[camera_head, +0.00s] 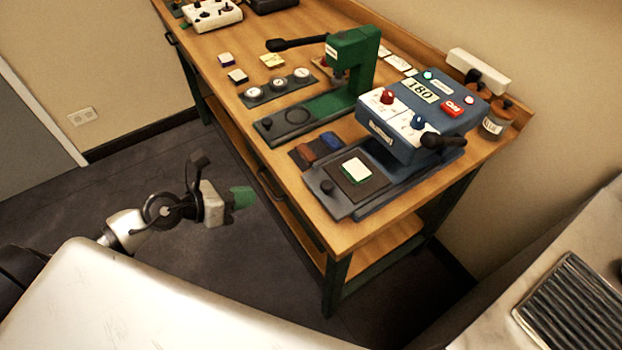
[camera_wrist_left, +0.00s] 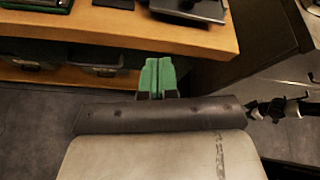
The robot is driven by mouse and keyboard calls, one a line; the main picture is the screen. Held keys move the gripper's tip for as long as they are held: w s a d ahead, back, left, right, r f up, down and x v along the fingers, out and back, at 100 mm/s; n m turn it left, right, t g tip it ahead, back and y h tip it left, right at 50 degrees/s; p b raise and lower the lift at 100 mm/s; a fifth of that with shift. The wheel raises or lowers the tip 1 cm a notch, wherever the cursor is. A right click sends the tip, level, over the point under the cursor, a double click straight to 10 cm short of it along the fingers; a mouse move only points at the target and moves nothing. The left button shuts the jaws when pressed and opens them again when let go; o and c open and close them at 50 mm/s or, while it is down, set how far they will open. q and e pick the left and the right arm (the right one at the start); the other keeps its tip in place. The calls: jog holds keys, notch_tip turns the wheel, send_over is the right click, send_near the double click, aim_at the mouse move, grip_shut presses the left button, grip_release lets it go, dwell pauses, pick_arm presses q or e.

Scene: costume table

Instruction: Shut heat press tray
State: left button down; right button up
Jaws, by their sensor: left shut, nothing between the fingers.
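The heat press (camera_head: 425,110) is a blue-grey box with a "180" display, red and blue knobs and a black side handle. Its tray (camera_head: 333,200) sticks out toward the table's front edge, with a black knob (camera_head: 327,187) at the front. A small white and green piece (camera_head: 355,170) lies on the tray's dark pad. A dark grey edge, seemingly of the tray, shows at the top of the left wrist view (camera_wrist_left: 195,10). My left gripper (camera_head: 243,197), with green fingertips, is shut and empty, in front of and below the table, apart from the tray. My right gripper is not seen.
The wooden table (camera_head: 235,110) also holds a green press (camera_head: 350,65) with a long black lever, left of the heat press. Red and blue pieces (camera_head: 318,149) lie on a dark pad beside the tray. Open floor (camera_head: 130,180) lies left of the table.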

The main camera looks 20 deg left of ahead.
pick_arm(q)
notch_tip(320, 180, up, 5)
jog(key=s+d+m+g, duration=0.1)
jog(key=s+d+m, duration=0.15)
jog(key=m, duration=0.25)
jog(key=p, duration=0.4)
send_near(361, 164)
jog(key=s+f, duration=0.1)
jog(key=s+a+f, duration=0.1)
jog(key=s, duration=0.1)
jog(key=s+a+f, duration=0.1)
jog(key=shift+s+f, duration=0.1)
jog(key=shift+s, duration=0.15)
jog(key=shift+w+d, duration=0.25)
jog(key=shift+w, duration=0.1)
jog(key=w+d, duration=0.2)
jog(key=w, duration=0.1)
jog(key=w+d+b, duration=0.1)
jog(key=w+d, duration=0.4)
jog(key=w, duration=0.2)
jog(key=shift+d+f, duration=0.15)
jog(key=shift+d, duration=0.25)
jog(key=shift+w+d, duration=0.1)
jog(key=shift+r, duration=0.3)
